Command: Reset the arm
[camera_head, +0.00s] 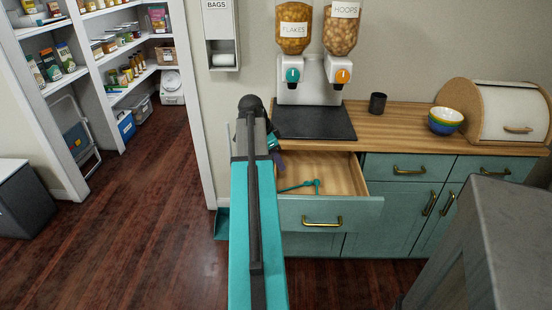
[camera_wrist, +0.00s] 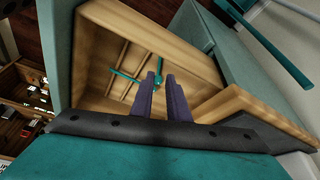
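My arm reaches forward over the open drawer's left side. My gripper (camera_wrist: 161,76) shows two purple fingers, slightly apart, with nothing seen held between them. In the head view, the arm mostly hides my gripper; a small purple part (camera_head: 280,161) shows by the drawer. The drawer (camera_head: 330,211) is pulled out, with a brass handle and a wooden inside. A teal, branching tool-like item (camera_head: 303,186) lies in it. In the wrist view, this item (camera_wrist: 127,74) shows beyond the fingertips; whether they touch it is unclear.
Two cereal dispensers (camera_head: 313,75) stand on the wooden counter (camera_head: 405,129) above the drawer. A dark cup (camera_head: 377,103), stacked bowls (camera_head: 445,120) and a bread box (camera_head: 508,113) are to the right. Pantry shelves (camera_head: 97,50) are at left. Open floor (camera_head: 145,230) lies left of my arm.

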